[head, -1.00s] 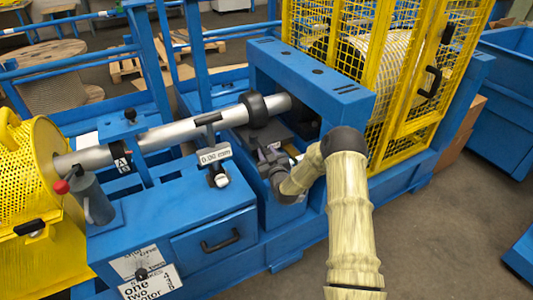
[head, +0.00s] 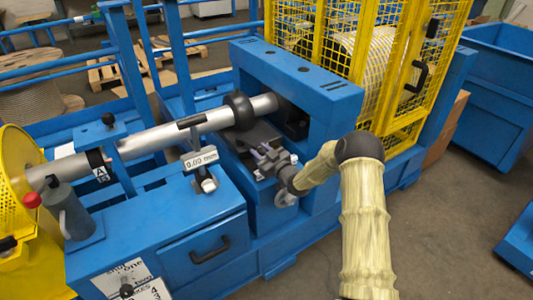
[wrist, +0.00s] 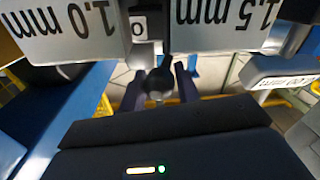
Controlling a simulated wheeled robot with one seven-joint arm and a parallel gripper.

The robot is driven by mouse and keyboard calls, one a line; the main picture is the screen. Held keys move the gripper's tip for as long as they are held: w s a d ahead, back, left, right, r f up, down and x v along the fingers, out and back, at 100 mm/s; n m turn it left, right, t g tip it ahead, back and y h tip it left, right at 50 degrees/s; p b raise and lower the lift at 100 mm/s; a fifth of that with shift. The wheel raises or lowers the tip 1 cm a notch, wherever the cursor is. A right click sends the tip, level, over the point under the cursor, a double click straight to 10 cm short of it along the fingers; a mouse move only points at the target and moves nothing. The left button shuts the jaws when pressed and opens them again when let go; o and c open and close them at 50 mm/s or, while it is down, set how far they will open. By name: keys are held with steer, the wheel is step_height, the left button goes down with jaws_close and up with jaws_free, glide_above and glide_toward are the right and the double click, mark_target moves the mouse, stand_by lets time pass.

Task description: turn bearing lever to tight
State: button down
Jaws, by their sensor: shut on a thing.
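My gripper (head: 265,153) is beside the machine's blue housing, just below and right of the black collar (head: 240,110) on the grey shaft (head: 170,133). In the wrist view, the two fingers of my gripper (wrist: 160,88) close around a dark rounded knob (wrist: 158,82) on a grey stem. It appears to be the bearing lever's end. The rest of the lever is hidden or too small to make out, and I cannot read its position.
Plates marked 1.0 mm (wrist: 65,28) and 1.5 mm (wrist: 228,22) hang close above the fingers in the wrist view. A 0.00 mm readout (head: 201,158) stands left of my gripper. A yellow cage (head: 400,80) stands behind. Open floor (head: 450,230) lies to the right.

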steer(key=shift+r, duration=0.15)
steer(key=c, duration=1)
jaws_free()
steer(key=shift+c, duration=0.2)
steer(key=v, duration=1.7)
steer(key=shift+s+d, duration=0.1)
steer(key=shift+d, duration=0.05)
